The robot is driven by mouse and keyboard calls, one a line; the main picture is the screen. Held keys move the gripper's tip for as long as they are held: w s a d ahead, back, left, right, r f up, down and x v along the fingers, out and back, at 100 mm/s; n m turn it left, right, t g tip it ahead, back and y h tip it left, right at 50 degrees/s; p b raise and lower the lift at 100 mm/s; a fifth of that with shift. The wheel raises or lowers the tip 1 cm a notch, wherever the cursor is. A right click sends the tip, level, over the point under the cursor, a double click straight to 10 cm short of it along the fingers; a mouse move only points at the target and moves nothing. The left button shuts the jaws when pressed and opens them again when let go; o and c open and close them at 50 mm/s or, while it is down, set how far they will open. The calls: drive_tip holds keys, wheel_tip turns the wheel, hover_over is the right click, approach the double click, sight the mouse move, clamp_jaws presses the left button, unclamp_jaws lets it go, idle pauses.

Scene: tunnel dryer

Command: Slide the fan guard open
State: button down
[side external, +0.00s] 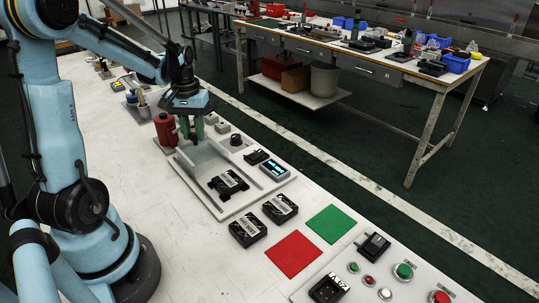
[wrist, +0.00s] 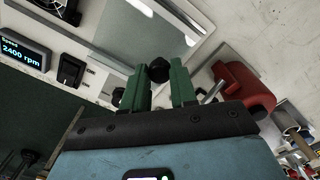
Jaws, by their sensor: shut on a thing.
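The fan guard (side external: 203,155) is a clear panel standing at the far left part of a pale base plate (side external: 226,213). It also shows as a pale see-through sheet in the wrist view (wrist: 128,36). My gripper (side external: 190,137) is over the guard's far edge, its green fingers pointing down. In the wrist view my gripper (wrist: 158,72) has its fingers on either side of a black knob (wrist: 158,69), shut on it. A black fan (side external: 228,184) lies on the base plate, in front of the guard; part of it shows in the wrist view (wrist: 70,70).
A red bottle (side external: 166,130) stands close left of my gripper. A speed display (side external: 274,170), reading 2400 rpm in the wrist view (wrist: 24,53), sits at the plate's right. Two more fans (side external: 248,229) (side external: 280,208), a red mat (side external: 293,254) and a green mat (side external: 330,224) lie nearer.

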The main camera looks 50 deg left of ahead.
drive_tip(key=shift+a, duration=0.3)
drive_tip(key=c, duration=0.9)
unclamp_jaws()
drive_tip(key=shift+d, duration=0.1)
wheel_tip(320, 180, up, 12)
drive_tip(key=d+f+m+t, duration=0.2)
drive_tip(key=d+m+t, duration=0.1)
drive_tip(key=d, duration=0.8)
drive_tip(key=d+f+m+t, duration=0.3)
drive_tip(key=d+m, duration=0.3)
drive_tip(key=d, duration=0.6)
drive_tip(key=shift+s+f+t, duration=0.25)
drive_tip(key=shift+s+t, duration=0.05)
drive_tip(key=shift+t, duration=0.3)
